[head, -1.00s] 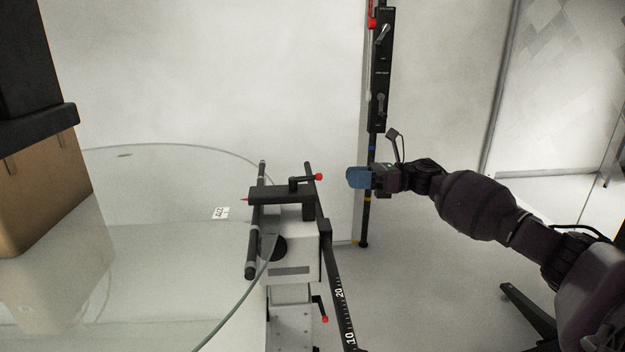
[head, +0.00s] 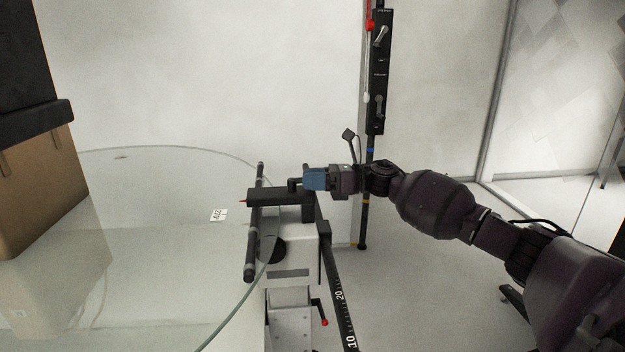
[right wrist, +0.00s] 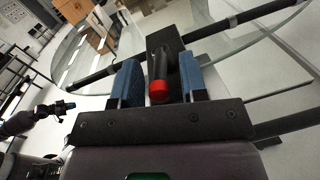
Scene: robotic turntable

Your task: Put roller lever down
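The roller lever (right wrist: 159,76) is a short black handle with a red tip. In the right wrist view it lies between the two blue fingers of my right gripper (right wrist: 158,85), with a visible gap on the left side, so the fingers are open around it. In the head view my right gripper (head: 314,179) is at the lever's end and hides its red tip; the lever's base (head: 294,184) shows beside the fingers. The lever sits on the black roller bracket (head: 270,197) atop the white turntable drive unit (head: 291,250).
The round glass turntable plate (head: 150,270) spreads to the left, with a cardboard box (head: 40,185) on it. A black roller bar (head: 255,225) lies at its edge. A lower red-tipped lever (head: 320,314) and a scaled rail (head: 338,290) are below. A vertical pole (head: 377,80) stands behind.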

